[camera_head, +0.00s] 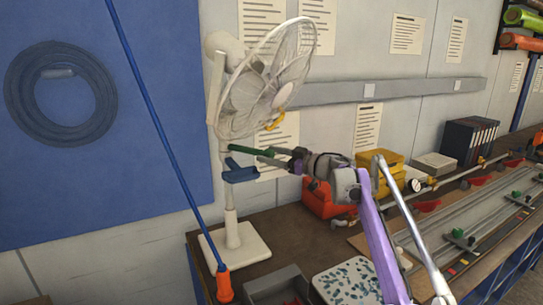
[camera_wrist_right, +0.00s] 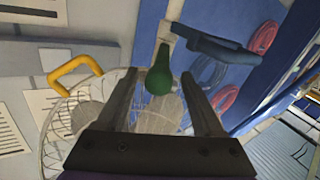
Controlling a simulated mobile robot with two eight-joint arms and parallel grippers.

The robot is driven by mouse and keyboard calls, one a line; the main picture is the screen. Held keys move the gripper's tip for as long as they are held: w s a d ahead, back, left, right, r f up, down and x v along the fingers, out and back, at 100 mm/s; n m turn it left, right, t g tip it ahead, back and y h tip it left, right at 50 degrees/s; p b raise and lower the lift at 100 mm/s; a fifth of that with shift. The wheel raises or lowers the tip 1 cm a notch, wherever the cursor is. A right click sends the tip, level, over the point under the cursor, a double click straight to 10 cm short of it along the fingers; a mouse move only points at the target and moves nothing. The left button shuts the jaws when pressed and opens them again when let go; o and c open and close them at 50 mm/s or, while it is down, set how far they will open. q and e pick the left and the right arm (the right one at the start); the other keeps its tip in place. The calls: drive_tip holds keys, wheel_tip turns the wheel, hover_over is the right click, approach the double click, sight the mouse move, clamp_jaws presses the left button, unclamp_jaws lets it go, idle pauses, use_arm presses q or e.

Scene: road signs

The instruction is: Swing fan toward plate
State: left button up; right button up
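The white fan (camera_head: 258,85) with a wire cage stands on a pole and square base at the left end of the bench. A yellow loop handle (camera_head: 274,124) is on its cage; a green handle (camera_head: 215,149) and a blue handle (camera_head: 240,173) are on its pole. My right gripper (camera_head: 262,156) reaches in from the right at the green handle. In the right wrist view, the green handle's knob (camera_wrist_right: 159,72) lies between the spread fingers, with gaps on both sides. A pale square plate (camera_head: 345,284) with blue-green specks lies at the front of the bench. My left gripper is out of view.
A grey open bin (camera_head: 278,287) is left of the plate. A red box (camera_head: 322,198) and yellow boxes (camera_head: 392,166) stand behind my right arm. Rails (camera_head: 470,222) run along the bench at right. A blue pole (camera_head: 165,140) with an orange end slants in front of the fan's left side.

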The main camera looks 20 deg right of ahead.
drive_tip(key=shift+s+d+f, duration=0.1)
drive_tip(key=shift+s+d, duration=0.15)
drive_tip(key=shift+s, duration=0.05)
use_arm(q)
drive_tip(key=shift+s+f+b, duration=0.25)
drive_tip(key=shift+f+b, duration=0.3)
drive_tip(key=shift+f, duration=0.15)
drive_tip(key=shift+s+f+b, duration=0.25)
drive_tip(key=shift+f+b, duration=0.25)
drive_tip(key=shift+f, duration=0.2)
use_arm(e)
drive_tip(key=v, duration=1)
